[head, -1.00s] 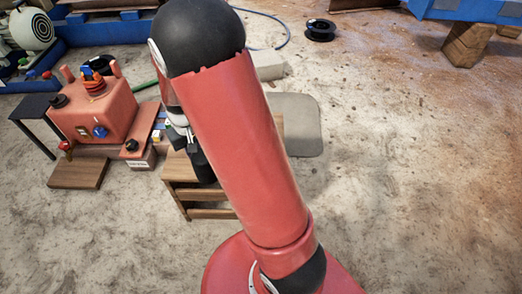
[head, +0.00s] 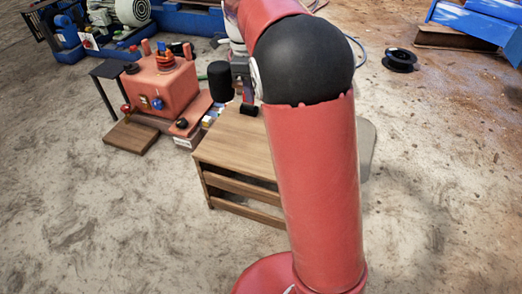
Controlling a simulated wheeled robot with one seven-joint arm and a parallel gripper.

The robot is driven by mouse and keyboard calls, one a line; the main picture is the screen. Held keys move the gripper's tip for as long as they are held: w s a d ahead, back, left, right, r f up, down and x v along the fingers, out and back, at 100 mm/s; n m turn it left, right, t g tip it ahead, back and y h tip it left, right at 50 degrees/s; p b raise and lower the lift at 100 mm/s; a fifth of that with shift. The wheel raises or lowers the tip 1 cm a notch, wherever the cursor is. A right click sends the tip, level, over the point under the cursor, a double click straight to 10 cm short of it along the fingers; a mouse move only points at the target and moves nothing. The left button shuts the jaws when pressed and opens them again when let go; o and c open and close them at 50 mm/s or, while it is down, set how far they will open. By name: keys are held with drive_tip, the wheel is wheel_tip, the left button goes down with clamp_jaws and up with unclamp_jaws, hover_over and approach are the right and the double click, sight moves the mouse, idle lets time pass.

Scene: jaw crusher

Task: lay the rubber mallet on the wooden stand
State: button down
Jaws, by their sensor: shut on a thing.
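The wooden stand (head: 225,150) is a low brown table with slatted sides in the middle of the head view. My red arm hides its right part. My gripper (head: 246,98) is seen from behind, over the far part of the stand's top, partly covered by my arm. A dark cylinder that looks like the head of the rubber mallet (head: 220,82) shows just left of it. My gripper is shut on the mallet; the handle and the grip on it are mostly hidden. The mallet appears to be above the stand top, but I cannot tell the gap.
A red machine box (head: 162,85) with knobs stands left of the stand, beside a small black table (head: 108,69) and a wooden board (head: 131,137). A black spool (head: 400,59) lies at the back right. The floor in front is clear.

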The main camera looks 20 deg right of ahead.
drive_tip(key=shift+r+m, duration=0.3)
drive_tip(key=shift+m, duration=0.1)
drive_tip(key=shift+f, duration=0.25)
drive_tip(key=b, duration=0.5)
approach(254, 150)
wheel_tip(254, 150, down, 5)
drive_tip(key=shift+d+f, duration=0.1)
drive_tip(key=shift+d, duration=0.1)
drive_tip(key=c, duration=1.2)
unclamp_jaws()
drive_tip(key=shift+f, duration=0.15)
drive_tip(key=shift+c, duration=0.2)
